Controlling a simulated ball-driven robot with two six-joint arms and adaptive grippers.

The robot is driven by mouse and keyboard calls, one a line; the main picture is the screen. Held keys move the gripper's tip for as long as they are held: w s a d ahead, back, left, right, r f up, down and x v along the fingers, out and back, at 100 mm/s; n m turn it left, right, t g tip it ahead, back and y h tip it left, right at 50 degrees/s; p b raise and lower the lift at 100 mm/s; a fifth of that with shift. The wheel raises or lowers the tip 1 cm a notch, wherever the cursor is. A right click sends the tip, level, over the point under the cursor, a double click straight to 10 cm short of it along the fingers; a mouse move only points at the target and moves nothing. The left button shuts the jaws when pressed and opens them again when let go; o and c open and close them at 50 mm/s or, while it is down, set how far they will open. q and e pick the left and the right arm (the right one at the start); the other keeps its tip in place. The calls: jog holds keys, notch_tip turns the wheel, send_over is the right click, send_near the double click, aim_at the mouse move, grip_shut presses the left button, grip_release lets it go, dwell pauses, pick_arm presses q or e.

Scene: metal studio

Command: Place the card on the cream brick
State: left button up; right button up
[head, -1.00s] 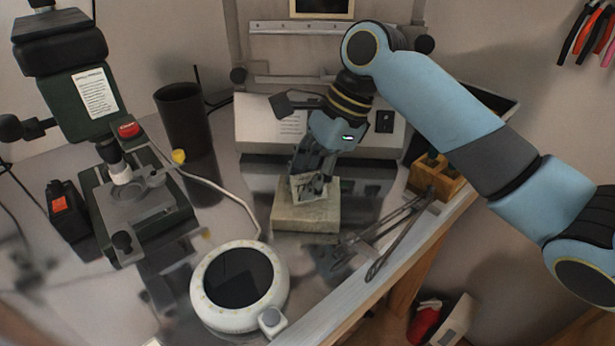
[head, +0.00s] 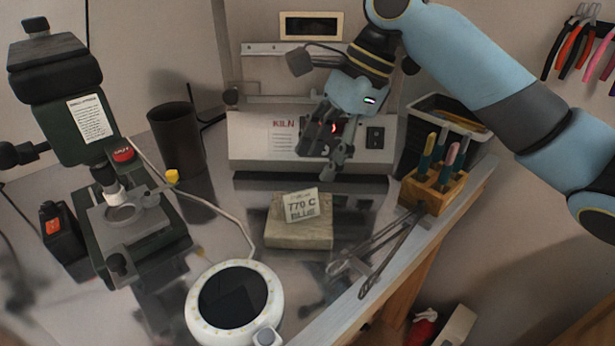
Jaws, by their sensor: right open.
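The card (head: 301,206), printed "770 C BLUE", leans or stands tilted on top of the cream brick (head: 299,236). The brick lies flat on the shiny bench in front of the kiln. My right gripper (head: 329,172) is open and empty. It hangs above and behind the card, in front of the kiln, apart from both card and brick. My left gripper is not in view.
The kiln (head: 258,144) stands behind the brick. Tongs (head: 375,249) and a wooden tool block (head: 432,193) are to the right. A round white device (head: 193,312) is at front left. A microscope (head: 136,237) and a dark cup (head: 176,140) stand left.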

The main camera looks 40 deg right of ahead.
jog(key=shift+v, duration=1.7)
jog(key=shift+a, duration=0.1)
